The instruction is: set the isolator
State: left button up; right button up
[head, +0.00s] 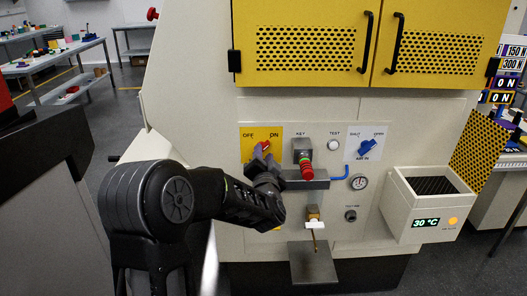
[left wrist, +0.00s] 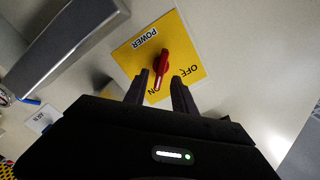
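The isolator is a red rotary handle (head: 265,144) on a yellow plate (head: 248,134) marked OFF and ON, on the machine's front panel. In the left wrist view the red handle (left wrist: 162,61) stands out from the plate (left wrist: 130,57), which also reads POWER; its narrow end points towards ON. My left gripper (head: 263,160) is just below the handle in the head view. In the left wrist view its fingers (left wrist: 161,78) are apart, one on each side of the handle's narrow end, with gaps visible. Contact with the handle cannot be made out. My right gripper is not in view.
A small shelf (head: 312,262) juts out below. A bin showing 30 °C (head: 410,205) stands right.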

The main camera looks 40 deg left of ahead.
pick_arm(q)
jog(key=shift+x, duration=1.55)
jog(key=shift+c, duration=0.3)
grip_shut()
